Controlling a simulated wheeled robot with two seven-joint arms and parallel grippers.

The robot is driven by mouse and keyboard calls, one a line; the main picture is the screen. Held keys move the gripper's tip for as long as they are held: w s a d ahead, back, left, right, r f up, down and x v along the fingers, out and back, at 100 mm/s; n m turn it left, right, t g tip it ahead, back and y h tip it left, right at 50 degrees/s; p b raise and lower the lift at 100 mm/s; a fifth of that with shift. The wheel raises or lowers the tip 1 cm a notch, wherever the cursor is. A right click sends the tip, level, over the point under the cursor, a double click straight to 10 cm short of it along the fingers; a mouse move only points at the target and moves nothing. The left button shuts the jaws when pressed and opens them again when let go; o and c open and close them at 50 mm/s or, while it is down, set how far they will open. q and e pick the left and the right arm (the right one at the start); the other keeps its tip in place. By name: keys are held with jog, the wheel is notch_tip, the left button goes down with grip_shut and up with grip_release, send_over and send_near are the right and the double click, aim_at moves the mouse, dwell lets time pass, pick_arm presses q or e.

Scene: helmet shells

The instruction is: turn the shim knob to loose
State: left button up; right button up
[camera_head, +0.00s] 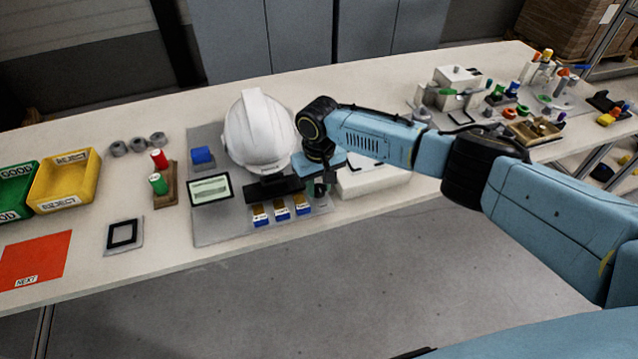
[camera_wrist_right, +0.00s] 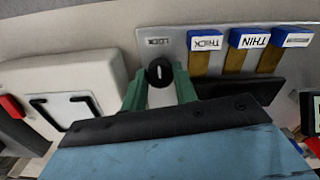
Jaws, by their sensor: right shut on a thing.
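The shim knob (camera_wrist_right: 160,72) is a small round black knob with a white line across its face. In the head view the right gripper (camera_head: 320,187) is at the right front of the grey plate, beside the white helmet shell (camera_head: 262,135), and mostly hides the knob. The left gripper is not in view.
Blue-tipped tabs (camera_head: 281,212), labelled THICK and THIN among others in the wrist view, are close to the gripper. A screen (camera_head: 210,189) and blue block (camera_head: 202,156) are on the plate. A white box (camera_head: 372,182) stands right of the gripper. Yellow reject bin (camera_head: 66,182) is far left.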

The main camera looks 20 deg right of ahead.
jog(key=shift+n, duration=0.3)
jog(key=n+p, duration=0.1)
jog(key=n, duration=0.1)
jog(key=shift+s+n+p, duration=0.1)
jog(key=shift+n+p, duration=0.3)
jog(key=n+p, duration=0.1)
jog(key=n, duration=0.3)
jog(key=shift+n, duration=0.3)
jog(key=n, duration=0.4)
jog(key=shift+n+p, duration=0.3)
jog(key=n, duration=0.5)
jog(key=o, duration=1)
